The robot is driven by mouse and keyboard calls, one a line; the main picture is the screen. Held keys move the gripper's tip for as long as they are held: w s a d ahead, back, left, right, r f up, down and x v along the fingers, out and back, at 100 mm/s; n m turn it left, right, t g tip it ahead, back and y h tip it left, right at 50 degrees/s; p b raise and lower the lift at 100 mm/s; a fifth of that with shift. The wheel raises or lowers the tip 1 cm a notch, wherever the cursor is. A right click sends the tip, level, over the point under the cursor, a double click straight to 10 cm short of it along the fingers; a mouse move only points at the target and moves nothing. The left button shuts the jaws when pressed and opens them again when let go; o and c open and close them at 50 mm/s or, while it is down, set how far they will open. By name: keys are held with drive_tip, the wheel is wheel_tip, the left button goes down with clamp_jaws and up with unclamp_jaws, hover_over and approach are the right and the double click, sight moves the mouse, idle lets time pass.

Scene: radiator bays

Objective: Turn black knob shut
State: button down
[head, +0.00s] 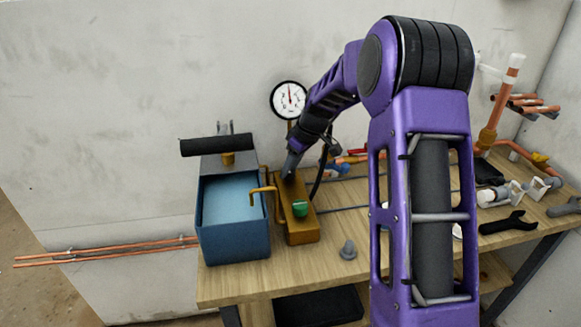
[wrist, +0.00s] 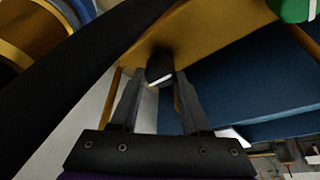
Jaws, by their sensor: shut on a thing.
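The black knob (wrist: 159,66) shows in the wrist view between my fingertips, with a pale mark across its face. My gripper (wrist: 160,76) is shut on it, one finger on each side. In the head view my gripper (head: 289,173) reaches down to the back end of the brass block (head: 301,233), and the black knob is hidden there. A green knob (head: 300,208) sits nearer the front of the same block. It also shows at the top right corner of the wrist view (wrist: 292,8).
The blue tank (head: 234,242) with a black pump handle (head: 216,146) stands left of the block. A round gauge (head: 290,100) rises behind it. A grey fitting (head: 348,250) lies on the wooden bench (head: 330,275). A black wrench (head: 508,223) and pipe parts lie to the right.

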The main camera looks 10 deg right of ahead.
drive_tip(key=m+h, duration=0.1)
drive_tip(key=m, duration=0.3)
drive_tip(key=shift+s+a+t, duration=0.1)
drive_tip(key=shift+a+t, duration=0.05)
drive_tip(key=shift+t, duration=0.15)
drive_tip(key=m+h+p, duration=0.1)
drive_tip(key=m+h, duration=0.1)
drive_tip(key=m, duration=0.2)
drive_tip(key=shift+a+m+p, duration=0.15)
drive_tip(key=shift+m+p, duration=0.15)
drive_tip(key=shift+p, duration=0.05)
drive_tip(key=m+h+p, duration=0.2)
drive_tip(key=m, duration=0.3)
drive_tip(key=shift+a, duration=0.15)
drive_tip(key=shift+m+g+h+p, duration=0.4)
drive_tip(key=shift+m+h+p, duration=0.4)
drive_tip(key=shift+m, duration=1.2)
drive_tip(key=shift+f, duration=0.1)
drive_tip(key=shift+c, duration=1.9)
unclamp_jaws()
